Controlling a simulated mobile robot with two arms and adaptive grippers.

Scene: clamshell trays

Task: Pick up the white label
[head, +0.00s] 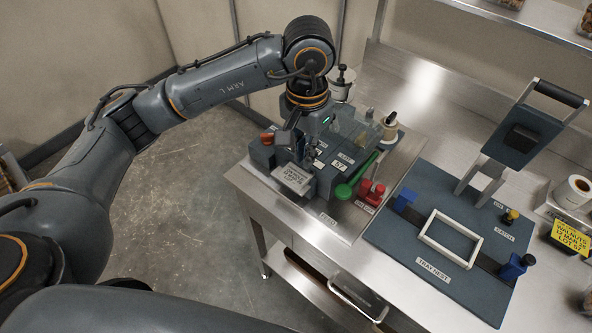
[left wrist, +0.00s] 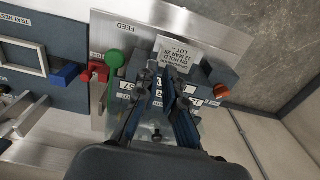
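The white label (head: 293,178) with dark print sticks out at the front of a grey-blue label device (head: 325,180). It also shows in the left wrist view (left wrist: 178,55), just beyond my left fingertips, with print including "ON HOLD" and "LOT". My left gripper (head: 301,150) points down over the device, behind the label in the head view. In the left wrist view its two fingers (left wrist: 161,78) stand a little apart, with a narrow gap between the tips. Whether they touch the label's edge is hard to tell. My right gripper is not in view.
A green lever (head: 353,178) and a red knob (head: 370,190) are right of the label. Further right is a tray nest press with a white frame (head: 451,238) and raised lid (head: 522,132). A yellow walnuts sign (head: 571,238) stands at far right. Open floor lies left.

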